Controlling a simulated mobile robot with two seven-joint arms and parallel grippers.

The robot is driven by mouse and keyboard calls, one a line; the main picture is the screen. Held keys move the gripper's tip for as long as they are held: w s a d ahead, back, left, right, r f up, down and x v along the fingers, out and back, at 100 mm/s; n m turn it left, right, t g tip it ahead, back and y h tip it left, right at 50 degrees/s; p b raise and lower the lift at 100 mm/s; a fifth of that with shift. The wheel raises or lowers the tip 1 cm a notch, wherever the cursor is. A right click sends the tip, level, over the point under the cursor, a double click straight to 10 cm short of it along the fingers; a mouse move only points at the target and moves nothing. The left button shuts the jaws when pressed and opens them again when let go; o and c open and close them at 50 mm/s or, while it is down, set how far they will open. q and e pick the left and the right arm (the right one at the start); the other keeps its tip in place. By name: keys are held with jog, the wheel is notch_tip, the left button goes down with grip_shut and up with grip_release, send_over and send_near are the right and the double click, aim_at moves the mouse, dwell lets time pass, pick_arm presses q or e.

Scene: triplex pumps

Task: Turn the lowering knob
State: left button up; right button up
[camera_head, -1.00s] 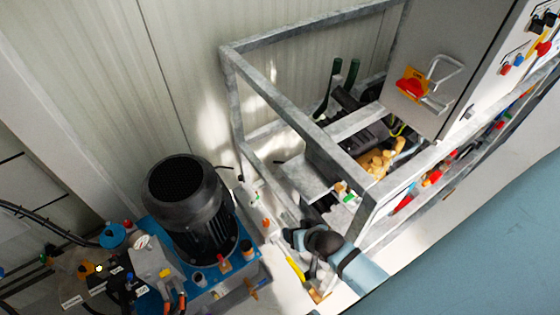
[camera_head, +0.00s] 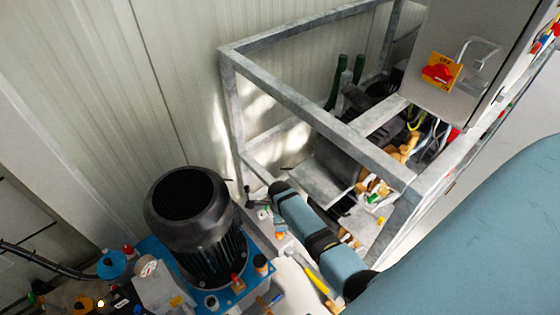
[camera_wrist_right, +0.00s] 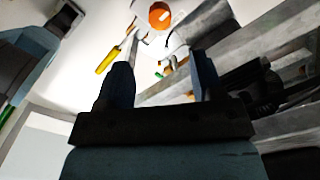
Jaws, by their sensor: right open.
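I cannot tell for certain which part is the lowering knob. A round orange knob-like part (camera_wrist_right: 160,15) shows at the top of the right wrist view, beyond my fingertips and apart from them. My right gripper (camera_wrist_right: 161,72) is open, with nothing visible between its two dark fingers. In the head view my right arm reaches in from the lower right, and its gripper (camera_head: 260,207) is small and partly hidden between the black motor (camera_head: 197,222) and the metal frame. My left gripper is not in view.
A grey metal frame (camera_head: 310,110) stands close to my right arm. A cabinet with a red-and-yellow switch (camera_head: 440,72) is at upper right. A yellow handle (camera_head: 305,270) lies beside my arm; a yellow handle (camera_wrist_right: 108,58) also shows in the right wrist view.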

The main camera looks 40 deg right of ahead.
aim_at(279, 234)
notch_tip(279, 234, down, 10)
jog(key=b, duration=0.2)
jog(key=shift+b, duration=0.35)
jog(key=shift+f, duration=0.35)
jog(key=c, duration=0.9)
